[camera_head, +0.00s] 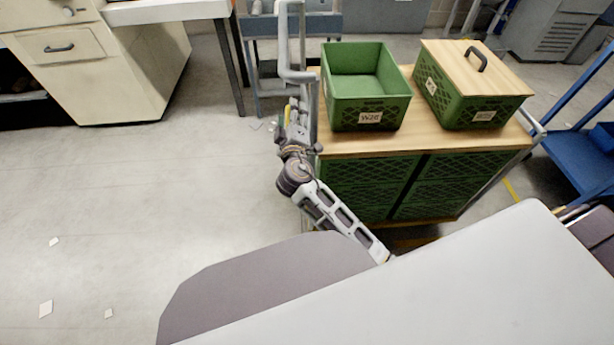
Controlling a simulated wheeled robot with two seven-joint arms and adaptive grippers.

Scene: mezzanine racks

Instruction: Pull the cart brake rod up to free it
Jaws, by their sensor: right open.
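The cart (440,139) has a wooden top and green mesh sides, and stands right of centre. A pale grey bent tube (284,45) rises at its left end. My right gripper (293,110) is open beside the cart's left end, near the foot of this tube. Small yellow parts show at the fingers; I cannot tell whether they belong to the gripper or the cart. I cannot make out the brake rod clearly, nor whether the fingers touch anything. My left gripper is not in view.
An open green crate (337,112) and a green crate with a wooden lid (440,96) stand on the cart. A cream cabinet (105,85) is at the back left, a blue trolley (578,155) at the right. The floor at left is mostly clear, with a few paper scraps.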

